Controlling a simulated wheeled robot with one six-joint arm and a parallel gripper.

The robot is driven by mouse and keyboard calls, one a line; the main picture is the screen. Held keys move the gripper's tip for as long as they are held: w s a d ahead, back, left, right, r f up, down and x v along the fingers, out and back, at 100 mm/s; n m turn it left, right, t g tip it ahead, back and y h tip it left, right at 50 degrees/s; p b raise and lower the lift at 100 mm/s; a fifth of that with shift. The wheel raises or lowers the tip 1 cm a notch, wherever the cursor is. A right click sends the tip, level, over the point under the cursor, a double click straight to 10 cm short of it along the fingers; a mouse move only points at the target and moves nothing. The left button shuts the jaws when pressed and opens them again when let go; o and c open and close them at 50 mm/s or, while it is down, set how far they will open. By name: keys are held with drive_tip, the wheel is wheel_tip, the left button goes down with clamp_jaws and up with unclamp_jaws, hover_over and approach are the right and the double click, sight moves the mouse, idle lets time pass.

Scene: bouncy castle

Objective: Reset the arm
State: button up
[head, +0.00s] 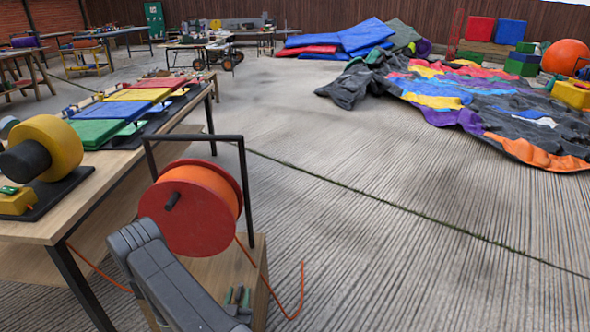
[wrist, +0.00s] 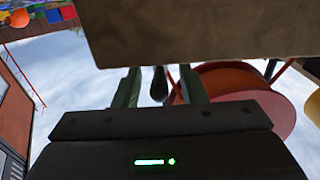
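My gripper (head: 238,296) shows low in the head view, beside the wooden stand of the cable reel, below and right of the reel. In the wrist view my gripper (wrist: 160,80) has its two dark green fingers apart, with a clear gap between them. A dark handle shows in that gap, behind the fingers; I see nothing held. A wooden surface crosses the top of the wrist view and hides the fingertips' far side. My grey arm link (head: 160,275) rises at the bottom of the head view.
The red reel (head: 192,208) with orange cable stands close by my arm, and also shows in the wrist view (wrist: 235,90). The workbench (head: 100,180) with coloured panels and a yellow blower (head: 52,145) is at left. The deflated castle (head: 460,90) lies at back right. The middle floor is clear.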

drive_tip(key=shift+w+d, duration=0.15)
drive_tip(key=shift+w, duration=0.35)
drive_tip(key=shift+d+n+g+y+p, duration=0.2)
drive_tip(key=shift+n+y+p, duration=0.55)
drive_tip(key=shift+y, duration=0.6)
drive_tip(key=shift+d+n+g+y+p, duration=0.15)
drive_tip(key=shift+n+y+p, duration=0.35)
drive_tip(key=shift+n+y, duration=0.65)
drive_tip(key=shift+y, duration=0.5)
